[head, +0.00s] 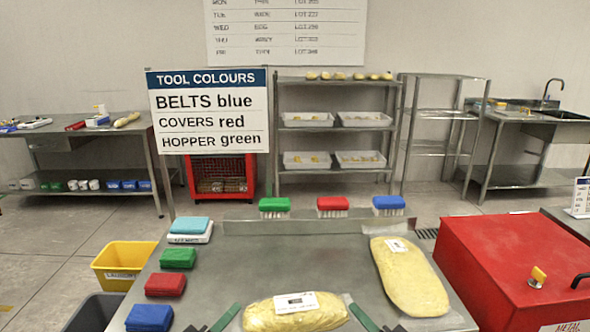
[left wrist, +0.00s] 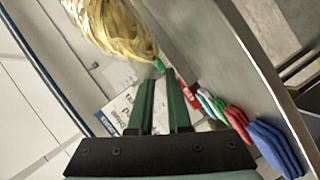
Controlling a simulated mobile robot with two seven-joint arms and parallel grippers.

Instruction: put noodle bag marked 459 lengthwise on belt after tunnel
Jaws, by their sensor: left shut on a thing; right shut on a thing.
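A yellow noodle bag (head: 270,318) with a white label lies crosswise at the bottom middle of the head view; the label's number is too small to read. My left gripper (head: 236,308) is shut at its left end and my right gripper (head: 354,308) is shut at its right end. In the left wrist view the bag (left wrist: 112,28) is at the top, its end by the green fingertips of my left gripper (left wrist: 160,74). A second noodle bag (head: 412,285), its label also unreadable, lies at the right of the steel table. I cannot make out a belt or tunnel.
The steel table (head: 335,265) has a clear middle. Blue, green and red pads (head: 165,285) line its left side, and brushes (head: 332,207) stand along its back edge. A red box (head: 515,250) stands right; a yellow bin (head: 122,265) stands left.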

